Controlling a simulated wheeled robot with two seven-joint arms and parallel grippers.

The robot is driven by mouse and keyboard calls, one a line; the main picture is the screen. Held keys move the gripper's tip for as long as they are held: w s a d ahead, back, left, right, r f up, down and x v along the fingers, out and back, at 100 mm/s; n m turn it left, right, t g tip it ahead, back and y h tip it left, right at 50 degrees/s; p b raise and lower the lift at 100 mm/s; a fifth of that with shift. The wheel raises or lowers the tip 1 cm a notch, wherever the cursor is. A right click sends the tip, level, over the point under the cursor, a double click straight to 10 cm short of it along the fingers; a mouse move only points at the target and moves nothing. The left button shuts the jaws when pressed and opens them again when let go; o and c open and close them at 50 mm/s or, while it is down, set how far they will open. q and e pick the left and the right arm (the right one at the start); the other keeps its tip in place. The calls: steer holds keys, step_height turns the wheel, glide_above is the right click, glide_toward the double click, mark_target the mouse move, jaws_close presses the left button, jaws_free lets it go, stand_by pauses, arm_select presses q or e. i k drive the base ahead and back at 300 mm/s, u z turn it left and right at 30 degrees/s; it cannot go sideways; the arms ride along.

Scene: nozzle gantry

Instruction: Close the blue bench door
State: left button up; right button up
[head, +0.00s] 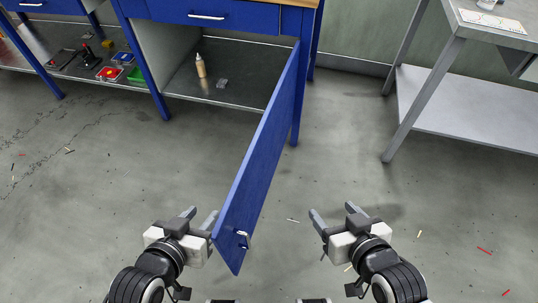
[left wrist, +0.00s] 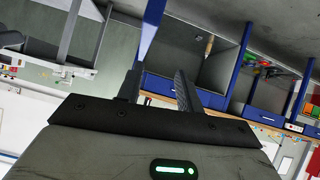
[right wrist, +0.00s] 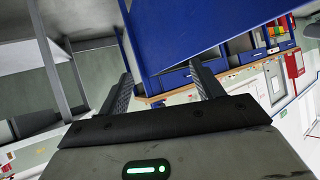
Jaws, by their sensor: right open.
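The blue bench door (head: 262,155) stands wide open, swung out from the right side of the bench cupboard (head: 240,75) toward me. The door also shows in the left wrist view (left wrist: 151,28) and the right wrist view (right wrist: 180,30).
A bottle (head: 200,66) and a small grey item (head: 222,83) stand inside the cupboard. A blue drawer (head: 215,14) is above it. Shelf items, including a red bin (head: 110,73), lie at the left. A grey table (head: 460,105) stands at the right. The floor is mostly clear.

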mark_target(232, 233)
steer(key=u, duration=0.75)
steer(key=k, duration=1.25)
steer(key=z, duration=0.6)
steer(key=i, duration=0.4)
